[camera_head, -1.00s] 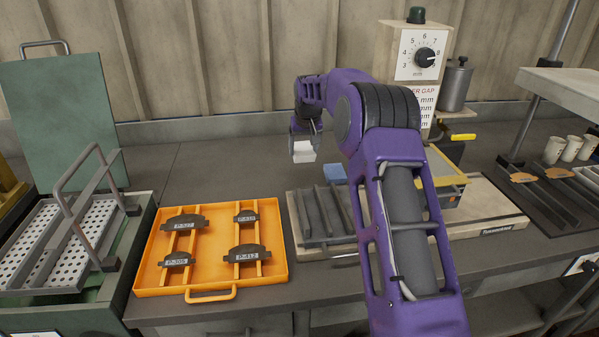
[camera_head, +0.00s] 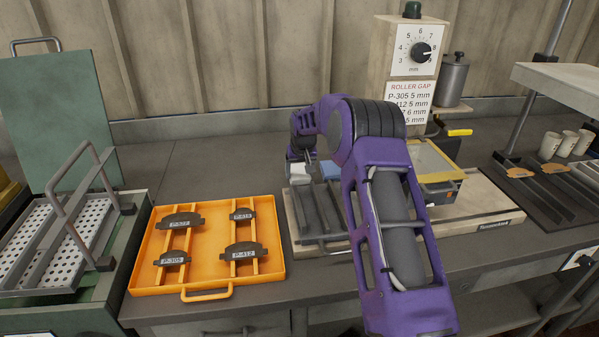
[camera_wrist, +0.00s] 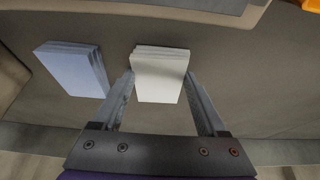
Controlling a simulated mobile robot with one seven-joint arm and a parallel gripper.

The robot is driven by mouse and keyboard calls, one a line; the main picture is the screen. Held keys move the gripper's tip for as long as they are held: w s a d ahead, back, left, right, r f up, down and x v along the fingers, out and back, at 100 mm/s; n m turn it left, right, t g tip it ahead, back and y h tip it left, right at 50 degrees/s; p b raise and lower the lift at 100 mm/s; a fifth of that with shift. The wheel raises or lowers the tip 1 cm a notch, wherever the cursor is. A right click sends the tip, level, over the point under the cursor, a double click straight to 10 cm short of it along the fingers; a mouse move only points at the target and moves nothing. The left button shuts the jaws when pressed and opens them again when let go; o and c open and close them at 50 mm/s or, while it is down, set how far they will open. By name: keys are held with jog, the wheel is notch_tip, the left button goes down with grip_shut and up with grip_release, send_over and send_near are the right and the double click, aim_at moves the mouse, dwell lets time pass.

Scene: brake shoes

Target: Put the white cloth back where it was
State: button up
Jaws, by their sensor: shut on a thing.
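The white cloth (camera_wrist: 160,74) is a folded, layered block between the two fingers of my gripper (camera_wrist: 160,88) in the wrist view. In the head view the white cloth (camera_head: 300,173) shows at the end of my gripper (camera_head: 299,165), low over the back of the bench. My gripper is shut on it. A blue folded cloth (camera_wrist: 74,70) lies to the left of the white one in the wrist view, apart from it. In the head view the blue cloth (camera_head: 330,170) is just right of my gripper. Whether the white cloth touches the bench is unclear.
An orange tray (camera_head: 215,280) with several labelled brake shoes lies at front left. A slotted rack (camera_head: 318,215) stands close in front of my gripper. A roller machine (camera_head: 437,170) with a dial is to the right. Bare bench (camera_head: 215,165) lies left of my gripper.

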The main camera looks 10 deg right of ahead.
jog(key=shift+f, duration=0.15)
jog(key=o, duration=1.2)
jog(key=shift+o, duration=0.2)
jog(key=v, duration=1.2)
jog(key=shift+r, duration=0.25)
